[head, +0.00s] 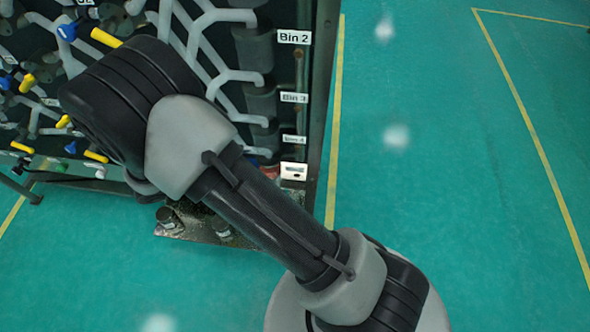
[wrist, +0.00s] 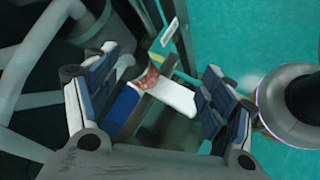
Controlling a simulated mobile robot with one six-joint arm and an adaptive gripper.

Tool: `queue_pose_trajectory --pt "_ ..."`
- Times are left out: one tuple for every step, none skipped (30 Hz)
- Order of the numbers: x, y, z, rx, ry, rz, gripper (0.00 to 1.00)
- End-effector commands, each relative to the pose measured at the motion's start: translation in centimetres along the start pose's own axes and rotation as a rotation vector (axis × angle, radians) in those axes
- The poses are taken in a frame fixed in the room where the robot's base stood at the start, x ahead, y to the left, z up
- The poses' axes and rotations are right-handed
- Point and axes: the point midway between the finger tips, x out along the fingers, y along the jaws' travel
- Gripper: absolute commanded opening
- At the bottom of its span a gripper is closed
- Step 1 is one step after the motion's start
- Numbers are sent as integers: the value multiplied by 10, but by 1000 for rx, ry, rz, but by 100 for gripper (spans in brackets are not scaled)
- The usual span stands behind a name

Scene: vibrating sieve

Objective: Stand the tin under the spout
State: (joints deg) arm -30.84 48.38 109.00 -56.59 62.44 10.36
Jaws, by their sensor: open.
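My gripper (wrist: 158,97) shows in the wrist view with its two blue-padded fingers spread apart. A pale object with a reddish-brown part, perhaps the tin (wrist: 176,96), shows between the fingers; I cannot tell whether either finger touches it. In the head view my own arm crosses the middle and hides my gripper. A small reddish patch (head: 268,170) shows beside the arm, mostly covered; I cannot tell whether it is the same object. Grey downward pipe ends stand by the bin labels, including one (head: 261,101) between Bin 2 and Bin 3. I cannot tell which is the spout.
A dark rack (head: 318,100) with grey pipes and blue and yellow handles fills the left. A worn metal base plate (head: 200,232) with short cylinders lies low at its foot. The green floor (head: 450,180) at right is clear, marked with yellow lines.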

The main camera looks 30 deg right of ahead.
Motion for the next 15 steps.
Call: queue_pose_trajectory --pt "-11 10 26 78 22 -48 76" --pt "-16 13 39 119 33 -78 76" --pt "-23 16 57 173 50 -116 76" --pt "-28 18 70 215 64 -145 76" --pt "-34 19 83 255 79 -173 76" --pt "-40 20 100 309 99 -210 76" --pt "-45 19 112 351 115 -237 76" --pt "-50 19 124 392 131 -263 76" --pt "-56 17 140 446 155 -299 76" --pt "-61 15 152 486 174 -324 76" --pt "-66 13 162 527 194 -348 76" --pt "-72 9 176 581 220 -380 76" --pt "-77 6 186 621 241 -403 76" --pt "-82 3 196 661 262 -425 76" --pt "-88 -2 208 714 293 -452 76"
